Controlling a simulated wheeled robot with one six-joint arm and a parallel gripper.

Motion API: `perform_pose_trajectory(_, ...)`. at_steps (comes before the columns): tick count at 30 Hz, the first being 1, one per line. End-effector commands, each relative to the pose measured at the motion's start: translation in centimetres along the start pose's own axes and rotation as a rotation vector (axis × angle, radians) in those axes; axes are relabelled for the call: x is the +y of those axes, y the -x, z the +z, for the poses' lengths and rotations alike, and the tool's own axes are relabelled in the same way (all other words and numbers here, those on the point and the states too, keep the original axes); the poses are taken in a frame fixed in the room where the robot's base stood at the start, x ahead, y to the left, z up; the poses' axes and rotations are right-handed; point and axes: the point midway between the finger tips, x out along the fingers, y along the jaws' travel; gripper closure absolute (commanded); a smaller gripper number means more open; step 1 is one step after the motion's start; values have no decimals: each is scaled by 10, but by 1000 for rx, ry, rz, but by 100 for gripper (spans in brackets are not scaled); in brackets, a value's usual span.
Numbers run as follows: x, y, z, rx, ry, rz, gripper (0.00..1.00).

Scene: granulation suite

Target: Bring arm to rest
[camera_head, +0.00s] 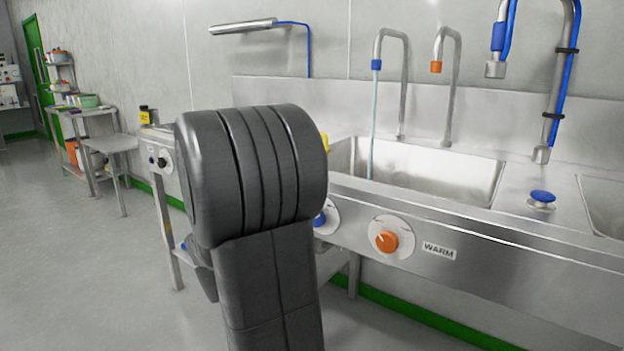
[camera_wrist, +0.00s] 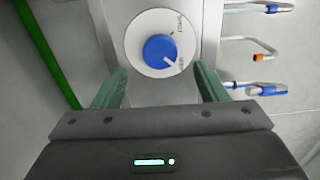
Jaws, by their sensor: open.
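My gripper (camera_wrist: 160,90) shows in the wrist view with its two green fingers apart and nothing between them. It faces a blue knob (camera_wrist: 160,51) on a round white dial, which sits beyond the fingertips. I see no contact between the fingers and the knob. In the head view my dark arm stands raised in the middle and hides the gripper. The blue knob (camera_head: 319,218) shows partly there, just right of my arm.
A steel sink (camera_head: 430,165) lies right of my arm, with water running from the blue-tipped tap (camera_head: 376,65). An orange knob (camera_head: 387,241) marked WARM is on its front. A blue-topped push button (camera_head: 542,198) stands beside the basin. Open floor (camera_head: 70,250) lies left.

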Motion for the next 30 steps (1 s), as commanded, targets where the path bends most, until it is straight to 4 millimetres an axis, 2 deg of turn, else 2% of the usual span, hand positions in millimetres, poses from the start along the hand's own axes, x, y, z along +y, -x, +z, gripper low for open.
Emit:
perform_pose_trajectory(6, 2, -38, -1, 3, 1, 1, 33)
perform_pose_trajectory(12, 1, -60, -1, 2, 0, 0, 33)
perform_pose_trajectory(19, 0, -67, 0, 0, 2, 0, 33)
perform_pose_trajectory(30, -1, -60, 1, -2, 1, 1, 33)
